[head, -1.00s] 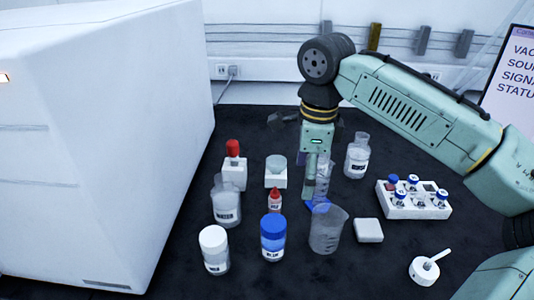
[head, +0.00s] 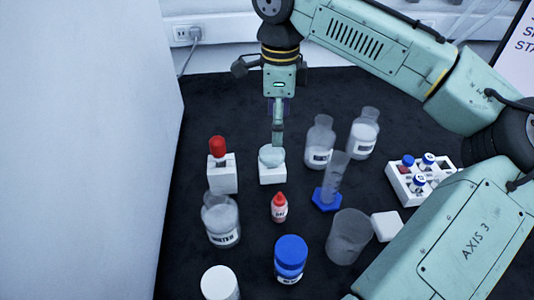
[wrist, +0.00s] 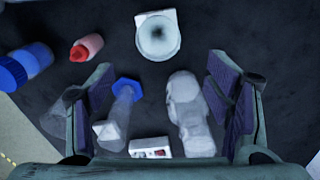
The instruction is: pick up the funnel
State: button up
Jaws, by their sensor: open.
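The funnel (head: 271,156) is a pale translucent cone sitting in a white block stand (head: 272,175) on the dark bench. In the wrist view the funnel (wrist: 158,38) shows from above as a round bowl with a dark centre hole, at the top middle. My gripper (head: 278,140) is over the funnel in the head view, its fingers pointing down and overlapping the funnel's back rim. In the wrist view the jaws (wrist: 160,95) are wide apart with nothing held, and the funnel lies beyond them. Whether a finger touches the funnel cannot be told.
A red-capped item in a white block (head: 222,172) and a water bottle (head: 221,222) stand left. A small red bottle (head: 279,207) is in front. A blue-based cylinder (head: 328,190), a beaker (head: 348,237) and clear bottles stand right. A vial rack (head: 412,184) is farther right.

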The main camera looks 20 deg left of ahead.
aim_at(274, 153)
notch_tip(274, 153, down, 4)
jog(key=shift+s+r, duration=0.1)
jog(key=shift+s+a+f+p, duration=0.1)
jog(key=shift+f+p, duration=0.15)
jog(key=shift+f, duration=0.7)
jog(key=shift+w+a+f+p, duration=0.15)
jog(key=shift+f+p, duration=0.15)
jog(key=shift+f, duration=0.7)
jog(key=shift+s+a+f+p, duration=0.15)
jog(key=shift+f+p, duration=0.1)
jog(key=shift+f, duration=0.7)
jog(key=shift+c, duration=0.4)
jog(key=c, duration=1)
